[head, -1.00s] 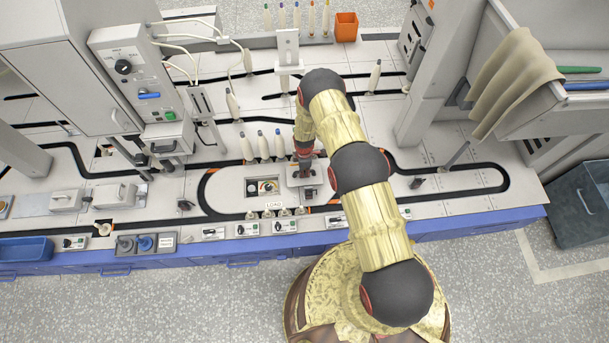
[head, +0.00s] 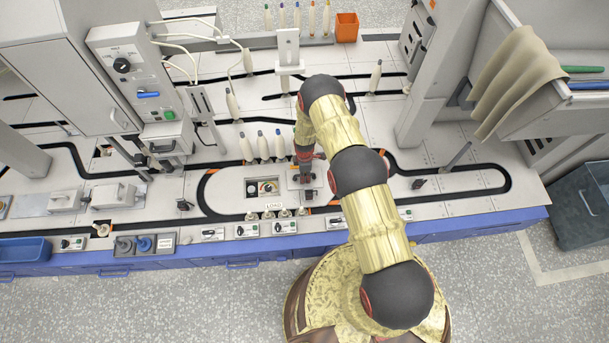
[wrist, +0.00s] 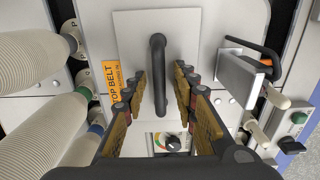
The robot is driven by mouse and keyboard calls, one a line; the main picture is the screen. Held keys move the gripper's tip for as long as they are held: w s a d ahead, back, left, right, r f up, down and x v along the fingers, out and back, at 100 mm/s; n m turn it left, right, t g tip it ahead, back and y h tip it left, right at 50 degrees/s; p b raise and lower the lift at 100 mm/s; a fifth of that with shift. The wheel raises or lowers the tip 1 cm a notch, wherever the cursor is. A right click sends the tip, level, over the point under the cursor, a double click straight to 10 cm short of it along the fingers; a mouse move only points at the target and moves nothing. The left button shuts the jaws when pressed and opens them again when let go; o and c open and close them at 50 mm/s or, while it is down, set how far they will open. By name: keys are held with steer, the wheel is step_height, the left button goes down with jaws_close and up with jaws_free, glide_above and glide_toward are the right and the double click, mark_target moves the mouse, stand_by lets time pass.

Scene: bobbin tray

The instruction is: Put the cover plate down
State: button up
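The cover plate (wrist: 128,38) is a flat, light grey plate with a black bar handle (wrist: 158,45) standing up from its middle. In the head view the plate (head: 292,184) lies at the work surface just right of the gauge opening, partly hidden by my arm. My gripper (wrist: 160,76) is open, with one finger on each side of the handle and a visible gap on both sides. In the head view my gripper (head: 306,180) is low over the plate. The gauge opening (head: 262,188) is uncovered; its dial also shows in the wrist view (wrist: 172,141).
White bobbins (head: 263,146) stand in a row just behind the opening. Several small pegs (head: 284,213) line the front near the LOAD label. A grey bracket (wrist: 240,78) stands right of the plate in the wrist view. Bobbins (wrist: 35,60) crowd its left side.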

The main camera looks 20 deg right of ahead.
steer(key=w+r+m+t+p, duration=0.1)
steer(key=w+r+m+p, duration=0.1)
steer(key=r, duration=1.5)
steer(key=w+r+m+p, duration=0.1)
steer(key=w+r+p, duration=0.15)
steer(key=r, duration=1.35)
steer(key=s+r+m+t, duration=0.1)
steer(key=s+r+m, duration=0.15)
steer(key=r, duration=0.95)
steer(key=s+r+m+t, duration=0.15)
steer(key=s+r, duration=0.25)
steer(key=r, duration=0.8)
steer(key=s+r+m, duration=0.4)
steer(key=s+r, duration=1)
steer(key=r, duration=0.1)
steer(key=s+r+m+t, duration=0.1)
steer(key=s+r+m, duration=0.1)
steer(key=s, duration=0.6)
steer(key=s+r+m+t, duration=0.1)
steer(key=s+r+m, duration=0.1)
steer(key=s, duration=0.6)
steer(key=shift+s+a+r+m, duration=0.15)
steer(key=shift+a+r+m, duration=0.2)
steer(key=shift+a+m, duration=0.1)
